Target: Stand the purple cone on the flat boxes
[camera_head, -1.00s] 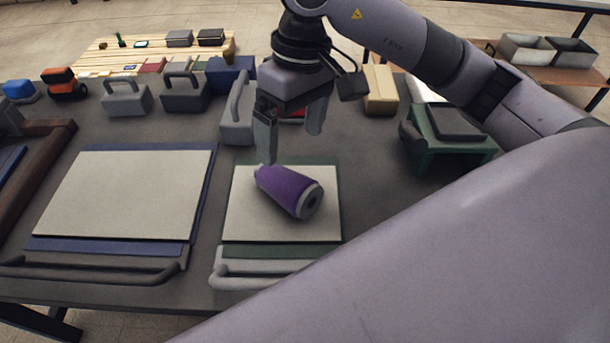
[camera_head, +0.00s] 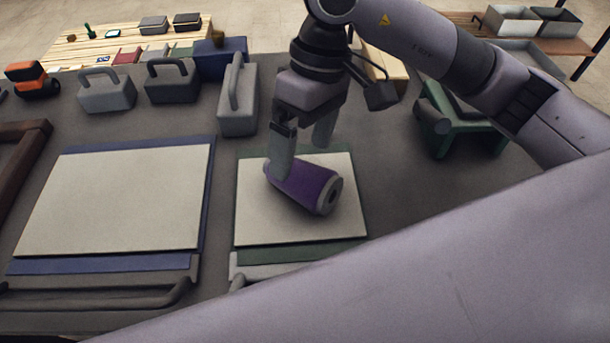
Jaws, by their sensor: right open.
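The purple cone (camera_head: 305,187) lies on its side on the right flat box (camera_head: 290,228), which has a pale top and green edges. Its wide grey end with a dark hole faces the lower right. The left flat box (camera_head: 115,205) has a pale top and blue edges and is bare. My right gripper (camera_head: 302,155) is open and points down at the cone. One finger overlaps the cone's narrow upper-left end in the picture; the other is behind it. I cannot tell whether they touch. My left gripper is not in view.
Grey handled blocks (camera_head: 107,93) stand behind the boxes, one of them (camera_head: 238,100) close behind the right box. A green stand (camera_head: 460,125) is at the right. Dark handle bars (camera_head: 100,293) run along the front. My right arm covers the lower right.

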